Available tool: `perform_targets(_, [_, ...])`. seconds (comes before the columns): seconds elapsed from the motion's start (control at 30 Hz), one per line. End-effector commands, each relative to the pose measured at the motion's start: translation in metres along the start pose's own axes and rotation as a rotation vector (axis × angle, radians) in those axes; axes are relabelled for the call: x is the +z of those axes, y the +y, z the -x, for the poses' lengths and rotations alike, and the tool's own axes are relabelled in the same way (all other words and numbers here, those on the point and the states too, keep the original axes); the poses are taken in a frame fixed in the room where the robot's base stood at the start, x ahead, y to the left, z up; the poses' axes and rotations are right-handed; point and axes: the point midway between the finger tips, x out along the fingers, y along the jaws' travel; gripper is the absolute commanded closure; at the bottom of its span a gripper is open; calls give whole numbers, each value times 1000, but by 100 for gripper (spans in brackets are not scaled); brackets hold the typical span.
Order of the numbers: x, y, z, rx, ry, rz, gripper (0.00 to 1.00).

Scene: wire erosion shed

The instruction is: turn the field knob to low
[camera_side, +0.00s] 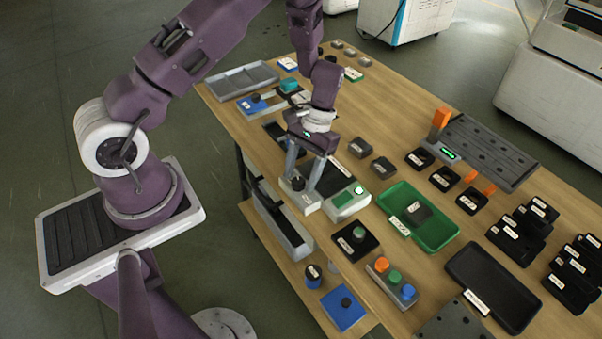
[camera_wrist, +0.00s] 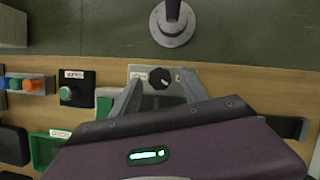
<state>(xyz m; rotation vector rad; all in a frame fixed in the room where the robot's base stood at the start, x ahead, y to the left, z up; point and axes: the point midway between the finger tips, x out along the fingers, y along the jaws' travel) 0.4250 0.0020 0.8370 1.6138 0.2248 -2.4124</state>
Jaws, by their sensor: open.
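A small black knob (camera_side: 298,182) sits on top of a light grey box (camera_side: 308,206) near the table's front edge. In the wrist view the knob (camera_wrist: 159,78) shows on the grey panel, with a small white label on each side; I cannot read the labels or be sure of its pointer direction. My gripper (camera_side: 301,180) points down over the box, its fingers open on either side of the knob. In the wrist view my gripper (camera_wrist: 160,85) also straddles the knob, apart from it as far as I can tell.
Right beside the box is a grey unit with a green panel (camera_side: 343,202). A black box with a green button (camera_side: 358,235) and a panel of coloured buttons (camera_side: 392,279) lie further right. A green tray (camera_side: 440,234) and black bins (camera_side: 521,228) fill the table beyond.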

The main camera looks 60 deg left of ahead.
Motion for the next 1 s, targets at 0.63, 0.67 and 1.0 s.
perform_targets(0.63, [0,0,71,0,0,0,48])
perform_targets(0.67, [0,0,71,0,0,0,48])
perform_targets(1.0, [71,21,181,61,235,-82,48])
